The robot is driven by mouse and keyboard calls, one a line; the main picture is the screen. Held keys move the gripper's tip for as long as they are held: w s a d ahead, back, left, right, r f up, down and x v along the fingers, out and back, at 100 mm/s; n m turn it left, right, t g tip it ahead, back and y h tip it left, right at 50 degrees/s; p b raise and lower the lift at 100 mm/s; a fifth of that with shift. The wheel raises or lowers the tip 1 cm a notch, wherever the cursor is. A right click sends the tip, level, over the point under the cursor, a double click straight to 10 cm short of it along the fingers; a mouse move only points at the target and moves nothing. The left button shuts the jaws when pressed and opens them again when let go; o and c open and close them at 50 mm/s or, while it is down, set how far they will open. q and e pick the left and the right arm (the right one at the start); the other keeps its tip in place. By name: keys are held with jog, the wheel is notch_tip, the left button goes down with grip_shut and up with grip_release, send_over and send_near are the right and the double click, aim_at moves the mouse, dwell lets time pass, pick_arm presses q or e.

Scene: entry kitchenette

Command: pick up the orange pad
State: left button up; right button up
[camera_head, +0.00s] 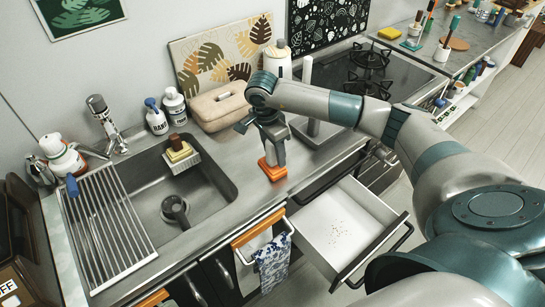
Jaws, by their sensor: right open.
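The orange pad (273,173) lies on the steel counter between the sink and the open drawer. My right gripper (274,160) reaches in from the right and points down just above the pad, with its jaws open. The fingers hide part of the pad's far side, and I cannot tell whether they touch it. My left gripper is not in view.
The sink (220,180) lies left of the pad, with a sponge holder (181,158) at its back rim. A beige bread box (219,107) stands behind the gripper. An open white drawer (345,228) juts out below the counter at the right.

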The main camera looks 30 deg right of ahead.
jog(key=shift+f, duration=0.2)
dwell(0.3)
jog(key=c, duration=1.1)
jog(key=shift+c, duration=0.2)
jog(key=shift+r, duration=0.15)
